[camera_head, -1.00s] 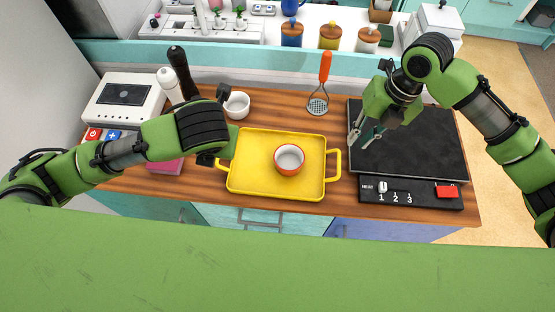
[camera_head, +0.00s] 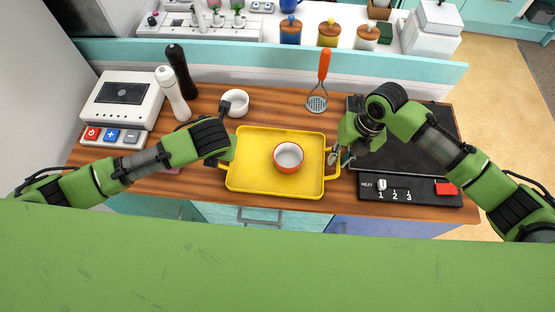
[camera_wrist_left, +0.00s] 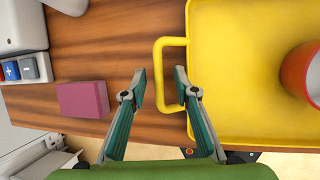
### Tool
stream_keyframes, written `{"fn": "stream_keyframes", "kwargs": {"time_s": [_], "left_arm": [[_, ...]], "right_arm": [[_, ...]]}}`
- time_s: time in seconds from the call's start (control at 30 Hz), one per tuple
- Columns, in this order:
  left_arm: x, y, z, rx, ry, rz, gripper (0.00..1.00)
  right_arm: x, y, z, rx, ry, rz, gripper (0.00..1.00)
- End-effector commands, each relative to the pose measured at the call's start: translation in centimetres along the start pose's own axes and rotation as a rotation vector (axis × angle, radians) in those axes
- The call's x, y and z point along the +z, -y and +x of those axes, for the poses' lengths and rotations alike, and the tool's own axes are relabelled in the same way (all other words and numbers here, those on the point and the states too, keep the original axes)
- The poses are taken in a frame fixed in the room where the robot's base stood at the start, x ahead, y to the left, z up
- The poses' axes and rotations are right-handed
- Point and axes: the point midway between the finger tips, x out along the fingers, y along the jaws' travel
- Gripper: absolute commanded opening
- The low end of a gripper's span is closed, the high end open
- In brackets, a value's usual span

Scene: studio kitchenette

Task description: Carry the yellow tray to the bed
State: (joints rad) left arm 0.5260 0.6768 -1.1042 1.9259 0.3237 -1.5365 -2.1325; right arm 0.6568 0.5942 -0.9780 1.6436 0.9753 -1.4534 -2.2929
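The yellow tray (camera_head: 255,183) lies flat on the wooden counter, with a red and white bowl (camera_head: 288,157) standing on it. In the left wrist view the tray's left handle (camera_wrist_left: 161,45) lies between the two fingers of my left gripper (camera_wrist_left: 160,88). These fingers are open, one outside the handle and one at its loop, with gaps showing. In the head view my left wrist hides most of that handle. My right gripper (camera_head: 339,157) is at the tray's right handle (camera_head: 333,172). Its fingers look apart; whether they touch the handle is unclear.
A black hob (camera_head: 410,160) with a control strip is right of the tray. Two mills (camera_head: 173,92) and a white appliance (camera_head: 122,99) are at left. A pink block (camera_wrist_left: 83,99) lies left of the handle.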

Motion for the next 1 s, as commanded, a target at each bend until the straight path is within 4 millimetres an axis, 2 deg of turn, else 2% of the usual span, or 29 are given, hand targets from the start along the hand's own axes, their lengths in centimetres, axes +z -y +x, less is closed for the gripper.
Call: {"fn": "stream_keyframes", "kwargs": {"time_s": [0.13, 0.43, 0.5, 0.53, 0.57, 1.0], "left_arm": [[0.01, -0.03, 0.79, 0.000, 0.001, 0.001, 0.28], [0.02, -0.03, 0.91, 0.000, 0.001, 0.000, 0.28], [0.02, -0.03, 0.90, 0.000, 0.001, 0.000, 0.09], [0.02, -0.03, 0.90, 0.000, 0.001, 0.000, 0.02], [0.02, -0.02, 0.90, 0.000, 0.001, 0.000, 0.00], [0.29, -0.13, 0.41, 0.000, 0.003, 0.000, 0.00]], "right_arm": [[-0.07, -0.05, 0.84, 0.001, -0.001, -0.001, 0.16], [-0.05, -0.03, 0.95, 0.000, -0.001, -0.001, 0.16], [-0.05, -0.03, 0.94, 0.000, -0.001, -0.001, 0.00], [-0.05, -0.02, 0.94, 0.000, -0.001, -0.001, 0.00], [-0.05, -0.02, 0.93, 0.000, -0.001, -0.001, 0.00], [0.03, -0.14, 0.36, 0.001, 0.001, -0.001, 0.00]]}}
